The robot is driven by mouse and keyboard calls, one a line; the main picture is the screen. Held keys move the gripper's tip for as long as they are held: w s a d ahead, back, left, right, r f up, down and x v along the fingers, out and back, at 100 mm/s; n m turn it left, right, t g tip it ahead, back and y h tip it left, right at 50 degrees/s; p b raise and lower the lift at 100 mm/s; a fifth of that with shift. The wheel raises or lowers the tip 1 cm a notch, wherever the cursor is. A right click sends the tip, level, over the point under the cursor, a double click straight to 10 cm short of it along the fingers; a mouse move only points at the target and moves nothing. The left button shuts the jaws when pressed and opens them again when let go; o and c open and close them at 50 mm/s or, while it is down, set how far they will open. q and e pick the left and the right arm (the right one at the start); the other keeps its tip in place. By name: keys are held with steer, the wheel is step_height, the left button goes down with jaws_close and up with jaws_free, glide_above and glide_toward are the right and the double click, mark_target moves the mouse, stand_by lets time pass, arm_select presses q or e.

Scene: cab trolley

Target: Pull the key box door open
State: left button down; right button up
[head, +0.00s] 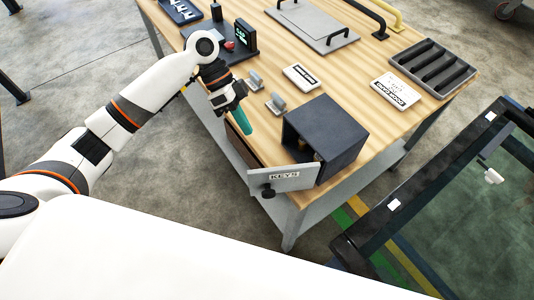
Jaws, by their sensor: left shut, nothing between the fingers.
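The key box (335,124) is a dark box on the front part of the wooden workbench. Its pale grey door (297,179), labelled KEYS and with a dark round knob (268,192), stands swung open and reaches out over the bench's front edge. Part of the dark inside shows, with a small yellowish item low in it that I cannot make out. My left gripper (246,127), with teal fingers, is shut and empty. In the picture it is left of the box and above the knob, apart from both. My right gripper is not in view.
Two small grey metal pieces (276,103) and a white label block (300,77) are near the box. A white sign (396,91) and a dark slotted tray (433,68) lie right. A dark-framed glass panel (450,205) stands at the right, beside the bench.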

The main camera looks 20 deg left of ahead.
mark_target(265, 182)
arm_select(q)
steer(key=s+d+f+p, duration=0.3)
steer(key=s+d+f, duration=0.3)
steer(key=f, duration=0.1)
steer(key=shift+f+p, duration=0.35)
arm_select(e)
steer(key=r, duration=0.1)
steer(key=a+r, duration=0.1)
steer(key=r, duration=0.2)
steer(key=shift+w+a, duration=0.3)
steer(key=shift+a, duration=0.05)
arm_select(q)
steer(key=shift+d, duration=0.1)
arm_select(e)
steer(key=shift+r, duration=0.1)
